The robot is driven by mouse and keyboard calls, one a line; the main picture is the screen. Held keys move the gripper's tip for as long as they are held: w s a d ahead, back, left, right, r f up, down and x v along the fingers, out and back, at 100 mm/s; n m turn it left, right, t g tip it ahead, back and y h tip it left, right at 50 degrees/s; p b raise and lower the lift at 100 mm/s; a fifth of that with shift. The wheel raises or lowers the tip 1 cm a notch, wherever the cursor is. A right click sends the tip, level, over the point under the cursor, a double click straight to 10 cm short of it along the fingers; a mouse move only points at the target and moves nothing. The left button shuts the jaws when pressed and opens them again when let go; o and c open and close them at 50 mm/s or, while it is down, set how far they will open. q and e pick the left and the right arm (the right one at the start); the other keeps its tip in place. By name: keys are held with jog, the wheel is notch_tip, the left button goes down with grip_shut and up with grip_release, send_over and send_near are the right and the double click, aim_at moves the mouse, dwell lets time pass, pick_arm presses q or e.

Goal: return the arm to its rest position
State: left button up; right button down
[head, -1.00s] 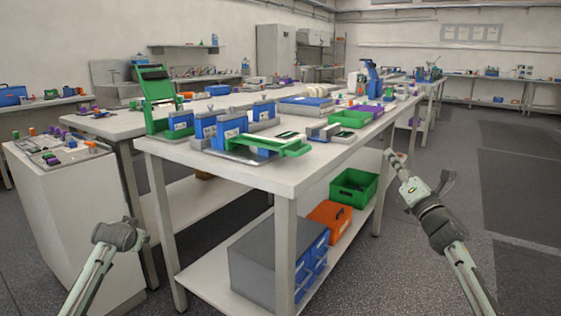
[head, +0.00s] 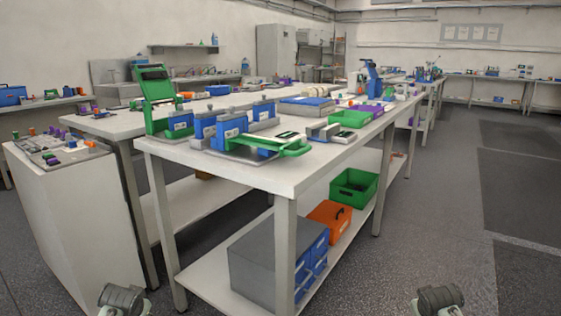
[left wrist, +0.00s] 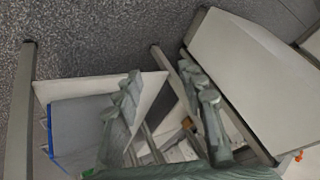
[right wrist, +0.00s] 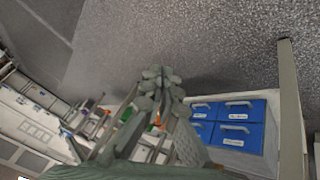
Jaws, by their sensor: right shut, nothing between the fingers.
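In the head view only stubs of my two arms show at the bottom edge, a left one (head: 123,300) and a right one (head: 438,300); both grippers are out of that view. In the left wrist view my left gripper (left wrist: 163,85) has its fingers wide apart with nothing between them. In the right wrist view my right gripper (right wrist: 158,78) has its fingertips together and holds nothing. Both grippers hang clear of the workbench (head: 250,177), in front of it. Blue and grey devices with a raised green lever (head: 157,90) and a lowered green lever (head: 280,147) stand on its top.
A grey cabinet with blue drawers (head: 278,262), an orange bin (head: 328,218) and a green bin (head: 354,188) sit on the bench's lower shelf. A white side cabinet (head: 75,215) stands at the left. The floor (head: 440,210) at the right is clear.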

pick_arm(q)
jog(key=s+d+f+g, duration=0.1)
jog(key=s+d+f, duration=0.2)
jog(key=s, duration=0.7)
jog(key=s+d+f+g+h, duration=0.1)
jog(key=s+d+f, duration=0.2)
jog(key=s, duration=0.7)
jog(key=s+d+f+g+h, duration=0.1)
jog(key=s+d+f, duration=0.3)
jog(key=s, duration=0.7)
jog(key=shift+f+m, duration=0.3)
jog(key=shift+f, duration=0.5)
pick_arm(e)
jog(key=s+a+f+g, duration=0.1)
jog(key=s+a+f, duration=0.2)
jog(key=s, duration=0.7)
jog(key=s+a+f+g+y, duration=0.1)
jog(key=s+a+f, duration=0.2)
jog(key=s, duration=0.7)
jog(key=s+a+f+g+y, duration=0.1)
jog(key=s+a+f, duration=0.3)
jog(key=s, duration=0.7)
jog(key=shift+f+n, duration=0.3)
jog(key=shift+f, duration=0.5)
pick_arm(q)
jog(key=shift+c, duration=0.5)
jog(key=shift+s+a, duration=0.1)
jog(key=shift+a, duration=0.05)
jog(key=shift+c, duration=0.2)
